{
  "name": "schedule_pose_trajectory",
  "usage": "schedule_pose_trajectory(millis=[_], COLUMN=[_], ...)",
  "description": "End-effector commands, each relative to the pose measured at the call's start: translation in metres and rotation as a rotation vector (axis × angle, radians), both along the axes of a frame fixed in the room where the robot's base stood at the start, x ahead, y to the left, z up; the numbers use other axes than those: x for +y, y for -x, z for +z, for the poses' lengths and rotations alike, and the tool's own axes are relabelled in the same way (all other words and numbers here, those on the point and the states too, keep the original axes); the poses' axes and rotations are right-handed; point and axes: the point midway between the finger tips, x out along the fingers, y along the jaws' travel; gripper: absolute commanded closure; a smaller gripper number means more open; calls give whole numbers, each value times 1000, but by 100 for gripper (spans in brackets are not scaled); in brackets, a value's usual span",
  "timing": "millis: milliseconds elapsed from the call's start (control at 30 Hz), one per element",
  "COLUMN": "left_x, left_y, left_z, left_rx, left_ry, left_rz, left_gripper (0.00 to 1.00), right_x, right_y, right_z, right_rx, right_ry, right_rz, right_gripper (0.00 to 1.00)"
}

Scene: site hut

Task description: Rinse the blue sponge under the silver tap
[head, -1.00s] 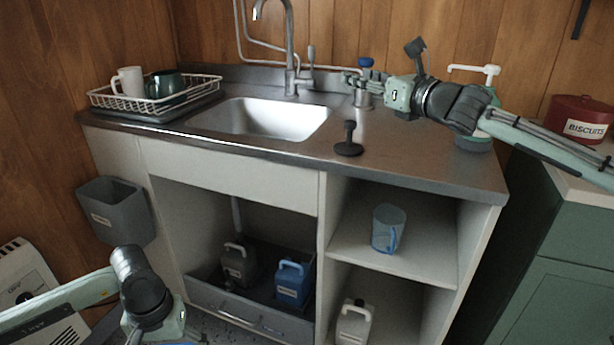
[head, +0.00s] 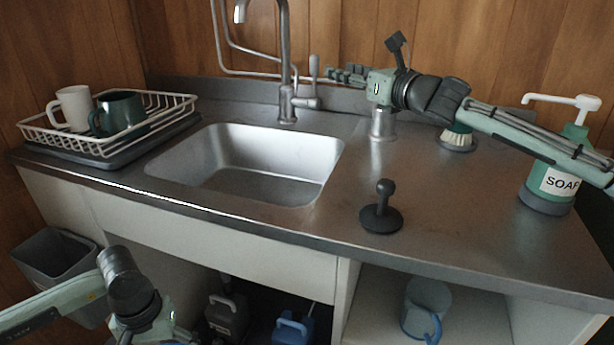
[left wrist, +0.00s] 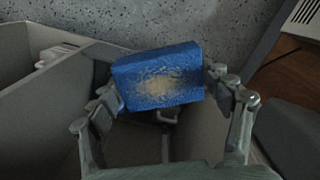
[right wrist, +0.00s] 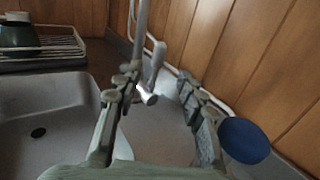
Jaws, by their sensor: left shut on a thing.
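The blue sponge (left wrist: 158,72), with a tan patch on its face, is held between the fingers of my left gripper (left wrist: 161,92) in the left wrist view. In the head view the left arm is low at bottom left, below the counter edge; the sponge is out of sight there. The silver tap (head: 285,62) stands behind the sink (head: 250,190), its side lever (head: 313,72) upright on the right. My right gripper (head: 346,76) is just right of the lever. In the right wrist view its fingers (right wrist: 160,88) are apart, with the lever (right wrist: 151,75) beyond them.
A dish rack (head: 140,132) with two mugs is left of the sink. A black plug (head: 381,212), a metal pot (head: 383,124), a brush (head: 458,137) and a soap bottle (head: 551,185) stand on the right counter. A grey bin (head: 52,262) hangs at left.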

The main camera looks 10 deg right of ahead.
Motion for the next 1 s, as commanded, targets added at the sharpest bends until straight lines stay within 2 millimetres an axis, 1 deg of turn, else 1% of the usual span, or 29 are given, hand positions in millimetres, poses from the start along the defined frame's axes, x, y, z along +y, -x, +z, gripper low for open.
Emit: schedule_pose_trajectory(millis=[300, 500, 600, 700, 967, 1000], left_x=[0, 0, 0, 0, 0, 0], left_y=[0, 0, 0, 0, 0, 0], left_z=[8, 12, 13, 13, 13, 13], left_rx=[0, 0, 0, 0, 0, 0], left_ry=[0, 0, 0, 0, 0, 0], left_rz=[0, 0, 0, 0, 0, 0], left_gripper=[41, 41, 41, 41, 41, 41], right_x=[27, 40, 43, 45, 45, 45], right_y=[-56, -86, -95, -99, -100, -100], right_z=[2, 1, 0, 1, 0, 0], right_rx=[-1, 0, 1, 0, 0, 0], right_ry=[-1, 0, 0, 1, 1, 1], right_rz=[2, 1, 0, 0, 0, 0], right_gripper=[60, 60, 60, 60, 60, 62])
